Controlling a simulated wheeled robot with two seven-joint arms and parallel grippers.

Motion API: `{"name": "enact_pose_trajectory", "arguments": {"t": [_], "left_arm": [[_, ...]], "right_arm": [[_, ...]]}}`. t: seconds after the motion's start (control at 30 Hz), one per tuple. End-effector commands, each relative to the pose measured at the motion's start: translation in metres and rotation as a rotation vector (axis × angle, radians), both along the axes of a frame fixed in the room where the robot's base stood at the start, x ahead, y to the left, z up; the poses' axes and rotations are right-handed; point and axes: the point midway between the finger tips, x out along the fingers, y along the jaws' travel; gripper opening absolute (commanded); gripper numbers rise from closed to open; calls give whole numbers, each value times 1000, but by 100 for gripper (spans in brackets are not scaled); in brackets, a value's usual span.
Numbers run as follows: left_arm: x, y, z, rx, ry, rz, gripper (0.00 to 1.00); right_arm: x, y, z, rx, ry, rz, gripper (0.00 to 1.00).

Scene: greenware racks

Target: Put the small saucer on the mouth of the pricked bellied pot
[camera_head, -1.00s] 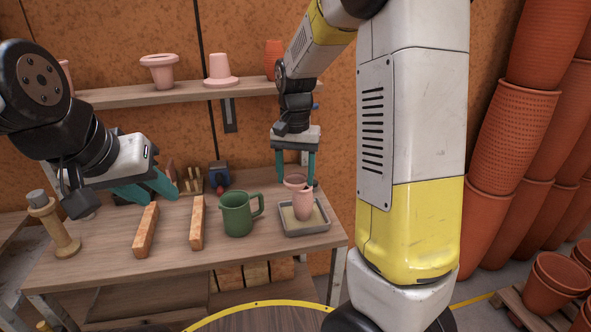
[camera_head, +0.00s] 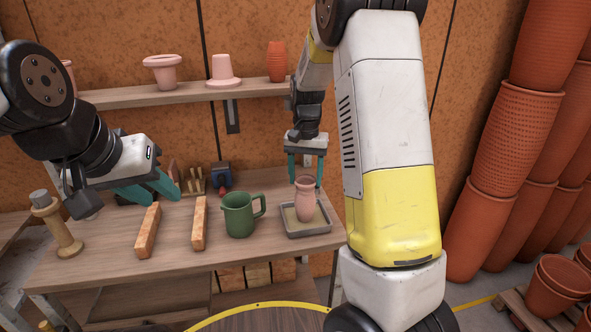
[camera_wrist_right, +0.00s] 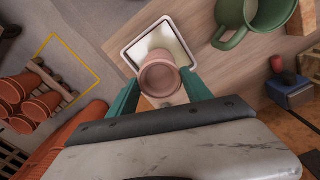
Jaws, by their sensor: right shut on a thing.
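The pink bellied pot (camera_head: 306,207) stands upright in a grey tray (camera_head: 308,234) at the table's right end. Any prick marks are too small to tell. My right gripper (camera_head: 305,181) points down at the pot's top, shut on the small pink saucer. In the right wrist view the saucer (camera_wrist_right: 160,79) lies between the fingertips and overlaps the pot, hiding its mouth. I cannot tell whether saucer and pot touch. My left gripper (camera_head: 155,190) is over the table's left part, fingers apart and empty.
A green mug (camera_head: 238,215) stands left of the tray. Two bricks (camera_head: 148,230) (camera_head: 199,223) lie further left, by a wooden spool-like stand (camera_head: 57,226). A blue block with a red knob (camera_head: 221,176) is behind. A shelf (camera_head: 180,94) holds several pots.

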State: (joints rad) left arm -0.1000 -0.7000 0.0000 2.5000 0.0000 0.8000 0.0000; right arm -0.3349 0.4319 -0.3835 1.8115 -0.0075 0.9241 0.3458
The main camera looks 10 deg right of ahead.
Motion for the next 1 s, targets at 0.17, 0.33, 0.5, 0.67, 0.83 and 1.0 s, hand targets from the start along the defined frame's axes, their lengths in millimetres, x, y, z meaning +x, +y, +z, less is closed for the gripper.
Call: {"name": "enact_pose_trajectory", "arguments": {"t": [0.17, 0.33, 0.5, 0.67, 0.83, 1.0], "left_arm": [[0, 0, 0, 0, 0, 0, 36], [0, 0, 0, 0, 0, 0, 36], [0, 0, 0, 0, 0, 0, 36], [0, 0, 0, 0, 0, 0, 36], [0, 0, 0, 0, 0, 0, 36], [0, 0, 0, 0, 0, 0, 36]], "right_arm": [[0, 0, -3, 0, 0, 0, 74], [0, 0, -2, 0, 0, 0, 80], [0, 0, -2, 0, 0, 0, 80], [1, 0, 11, 1, -5, 0, 80], [1, 0, 45, 1, -6, 1, 80], [1, 1, 82, 1, -5, 0, 80]]}}
